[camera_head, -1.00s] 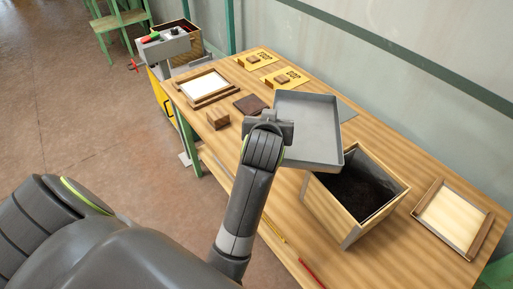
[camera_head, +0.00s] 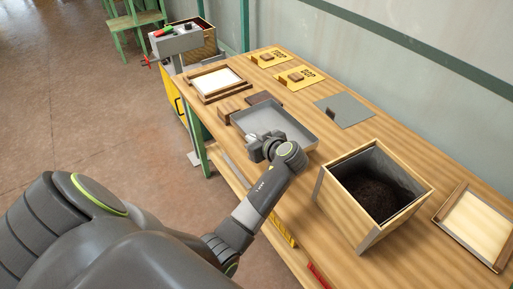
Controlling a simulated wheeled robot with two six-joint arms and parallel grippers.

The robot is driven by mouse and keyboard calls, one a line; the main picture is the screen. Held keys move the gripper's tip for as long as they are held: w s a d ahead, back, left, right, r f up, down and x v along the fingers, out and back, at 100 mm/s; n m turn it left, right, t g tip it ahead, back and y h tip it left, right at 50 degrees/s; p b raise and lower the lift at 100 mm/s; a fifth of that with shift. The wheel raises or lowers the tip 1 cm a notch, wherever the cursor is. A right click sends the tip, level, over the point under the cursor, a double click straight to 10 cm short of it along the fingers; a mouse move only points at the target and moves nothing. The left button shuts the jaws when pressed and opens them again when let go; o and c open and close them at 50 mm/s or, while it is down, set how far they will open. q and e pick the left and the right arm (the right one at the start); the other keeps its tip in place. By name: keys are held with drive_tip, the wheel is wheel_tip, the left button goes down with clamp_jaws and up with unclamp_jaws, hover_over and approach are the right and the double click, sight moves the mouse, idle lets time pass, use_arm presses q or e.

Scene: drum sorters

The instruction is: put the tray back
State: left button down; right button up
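The grey shallow tray (camera_head: 290,122) looks empty and roughly level over the left middle of the table. My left gripper (camera_head: 263,146) is at the tray's near rim and appears shut on it; the fingertips are partly hidden by the gripper body. I cannot tell whether the tray touches the tabletop. A flat grey mat (camera_head: 350,108) with a small brown block on its left edge lies to the right of the tray, uncovered. My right gripper is not in view.
A wooden bin (camera_head: 345,205) with dark granular contents stands at the right. Two yellow cards (camera_head: 299,77) with blocks lie at the back; another framed panel (camera_head: 214,81) is at the far left. Dark brown pieces sit near the tray's left.

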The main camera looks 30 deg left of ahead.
use_arm(q)
wheel_tip(320, 180, down, 4)
drive_tip(key=shift+f, duration=0.2)
drive_tip(key=c, duration=1.7)
unclamp_jaws()
